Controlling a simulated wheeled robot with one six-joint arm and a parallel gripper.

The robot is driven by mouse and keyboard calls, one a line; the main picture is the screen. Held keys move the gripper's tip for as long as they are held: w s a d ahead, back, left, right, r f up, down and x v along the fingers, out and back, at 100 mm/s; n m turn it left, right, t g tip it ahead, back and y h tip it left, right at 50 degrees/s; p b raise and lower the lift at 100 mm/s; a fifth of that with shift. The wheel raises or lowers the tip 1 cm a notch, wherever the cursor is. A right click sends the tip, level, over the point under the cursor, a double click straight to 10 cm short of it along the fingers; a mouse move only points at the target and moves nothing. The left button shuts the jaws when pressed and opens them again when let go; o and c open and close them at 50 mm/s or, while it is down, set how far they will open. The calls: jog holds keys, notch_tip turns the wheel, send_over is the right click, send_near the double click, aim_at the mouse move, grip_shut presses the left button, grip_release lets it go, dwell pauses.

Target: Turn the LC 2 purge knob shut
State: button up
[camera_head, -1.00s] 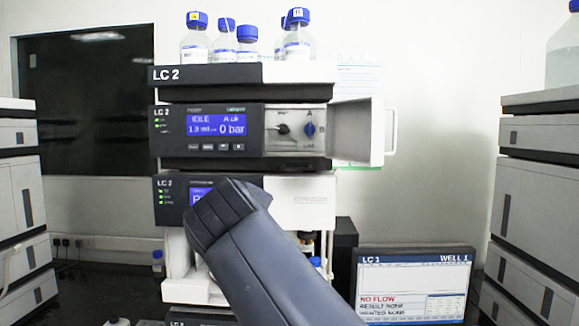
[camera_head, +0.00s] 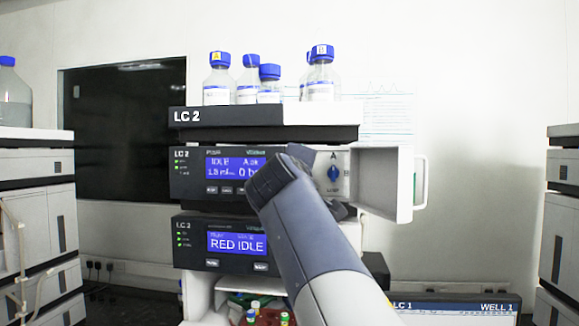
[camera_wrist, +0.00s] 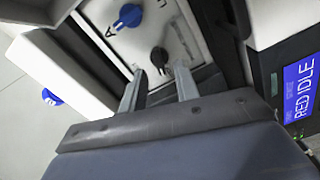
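The black knob (camera_wrist: 159,57) on the LC 2 pump's white panel (camera_wrist: 183,38) shows in the wrist view, just ahead of my gripper (camera_wrist: 158,84). My gripper's two fingers are apart, one toward each side of the knob, with nothing between them. The knob appears a little beyond the fingertips; whether they touch it is not clear. In the head view my arm hides the black knob and the fingers.
The pump's white door (camera_head: 385,183) stands open to the right of the panel. Bottles with blue caps (camera_head: 218,80) stand on top of the stack. The lower module's display (camera_head: 237,243) reads RED IDLE. A monitor (camera_head: 460,308) is at lower right.

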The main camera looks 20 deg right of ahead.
jog(key=shift+x, duration=0.85)
jog(key=shift+c, duration=0.2)
grip_shut()
